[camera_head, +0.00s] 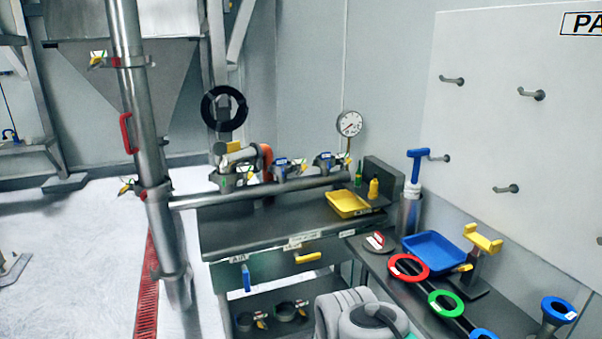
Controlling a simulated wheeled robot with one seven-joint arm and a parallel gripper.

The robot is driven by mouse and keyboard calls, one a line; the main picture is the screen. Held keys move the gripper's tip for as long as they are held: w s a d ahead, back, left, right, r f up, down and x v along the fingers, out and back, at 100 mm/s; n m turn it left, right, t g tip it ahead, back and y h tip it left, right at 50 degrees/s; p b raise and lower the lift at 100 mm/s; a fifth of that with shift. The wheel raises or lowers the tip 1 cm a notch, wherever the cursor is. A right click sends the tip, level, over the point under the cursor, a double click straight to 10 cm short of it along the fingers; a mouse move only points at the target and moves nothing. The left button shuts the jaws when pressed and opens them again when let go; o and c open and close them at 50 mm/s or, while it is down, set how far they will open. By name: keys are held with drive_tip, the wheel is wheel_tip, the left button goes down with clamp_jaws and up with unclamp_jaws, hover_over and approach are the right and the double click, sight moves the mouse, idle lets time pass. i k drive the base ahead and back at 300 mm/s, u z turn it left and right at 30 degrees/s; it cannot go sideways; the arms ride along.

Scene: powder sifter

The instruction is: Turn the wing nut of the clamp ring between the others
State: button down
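Three clamp rings stand in a row on the dark workbench (255,228). The one between the others (286,170) is a metal ring with coloured parts on top, small and partly behind a horizontal steel pipe. The left clamp ring (232,179) is beside a metal elbow, and the right clamp ring (326,163) is nearer the gauge. The wing nut of the middle ring is too small to make out clearly. My gripper is not in view; a grey-white rounded part that looks like my arm shows at the bottom centre.
A vertical steel pipe (140,120) with clamps and a horizontal pipe (265,190) cross before the bench. A yellow tray (348,204) and gauge (349,124) are at its right. A side bench holds a blue tray (433,251) and coloured rings. Left floor is mostly open.

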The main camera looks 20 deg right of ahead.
sight(301, 169)
drive_tip(key=z, duration=0.3)
drive_tip(key=i, duration=0.85)
drive_tip(key=u, duration=0.6)
drive_tip(key=i, duration=0.55)
drive_tip(key=u, duration=0.45)
